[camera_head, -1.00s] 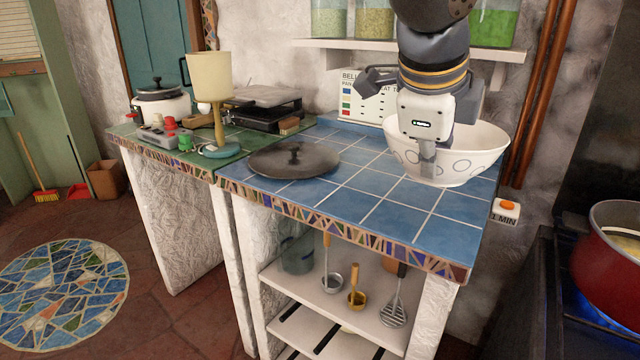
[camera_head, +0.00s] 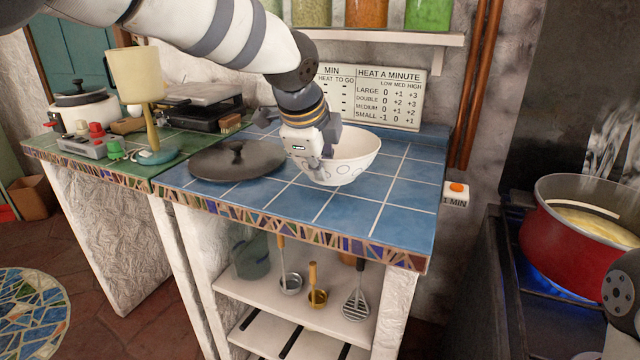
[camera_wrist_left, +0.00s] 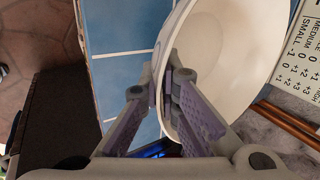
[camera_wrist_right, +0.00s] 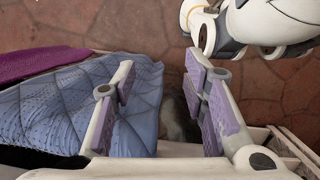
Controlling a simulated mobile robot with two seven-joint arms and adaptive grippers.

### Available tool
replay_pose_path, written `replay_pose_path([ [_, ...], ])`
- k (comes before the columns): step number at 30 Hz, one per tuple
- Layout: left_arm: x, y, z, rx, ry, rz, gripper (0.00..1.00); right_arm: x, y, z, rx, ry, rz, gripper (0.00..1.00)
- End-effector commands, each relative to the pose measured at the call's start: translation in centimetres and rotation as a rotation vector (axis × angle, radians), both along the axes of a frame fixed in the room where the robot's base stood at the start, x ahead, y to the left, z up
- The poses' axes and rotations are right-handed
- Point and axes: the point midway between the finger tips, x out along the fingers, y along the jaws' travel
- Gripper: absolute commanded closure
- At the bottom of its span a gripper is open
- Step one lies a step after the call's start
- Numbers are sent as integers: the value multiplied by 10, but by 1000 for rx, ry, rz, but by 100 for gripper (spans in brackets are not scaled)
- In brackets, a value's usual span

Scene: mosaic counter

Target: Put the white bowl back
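The white bowl (camera_head: 358,152), with pale ring marks outside, is upright over the blue tiled counter (camera_head: 385,215), right of the dark lid. I cannot tell whether its base touches the tiles. My left gripper (camera_head: 318,172) reaches down at its near left side. In the left wrist view, the left fingers (camera_wrist_left: 160,82) are closed on the rim of the bowl (camera_wrist_left: 222,55). The gripper hides part of the bowl's left side in the head view. My right gripper (camera_wrist_right: 160,80) is open and empty, over the floor beside blue quilted cloth (camera_wrist_right: 50,105).
The dark lid (camera_head: 237,160) lies left of the bowl. A heating chart (camera_head: 385,95) stands behind it, under a jar shelf (camera_head: 445,38). A lamp (camera_head: 140,80) stands on the green counter. A red pot (camera_head: 570,240) sits over a blue flame at right. The right front tiles are clear.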

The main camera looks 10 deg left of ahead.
Motion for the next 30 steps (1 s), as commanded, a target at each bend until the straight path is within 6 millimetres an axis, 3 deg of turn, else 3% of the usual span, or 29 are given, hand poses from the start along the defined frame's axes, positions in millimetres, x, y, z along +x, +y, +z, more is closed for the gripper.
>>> replay_pose_path([
  [8, 8, 4, -34, 1, -8, -1, 100, 0, 0, 0, 0, 0, 0, 60],
  [18, 8, 4, -40, 0, -8, 1, 100, 0, 0, 0, 0, -1, 0, 60],
  [22, 8, 4, -41, 0, -6, 1, 75, 0, 0, 0, 0, -1, 0, 60],
  [30, 8, 4, -41, 0, -6, 1, 75, 0, 0, 0, 0, 0, 0, 60],
])
